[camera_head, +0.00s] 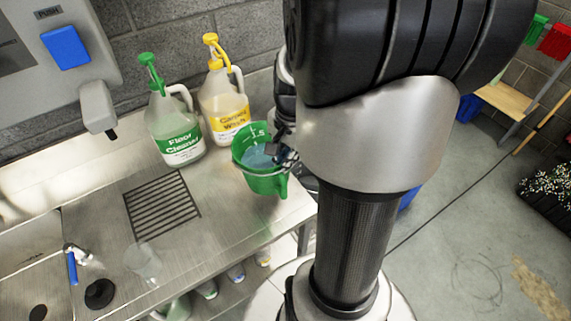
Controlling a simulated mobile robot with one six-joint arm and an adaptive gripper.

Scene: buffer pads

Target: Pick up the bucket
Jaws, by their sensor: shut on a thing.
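My gripper (284,155) is shut on the bucket's right rim. The arm hides most of the gripper and some of the bucket's right side. I cannot tell whether the bucket touches the counter or is just above it.
A floor cleaner jug (178,130) and a carpet wash jug (224,103) stand behind the bucket. Open floor (450,220) lies right of the counter.

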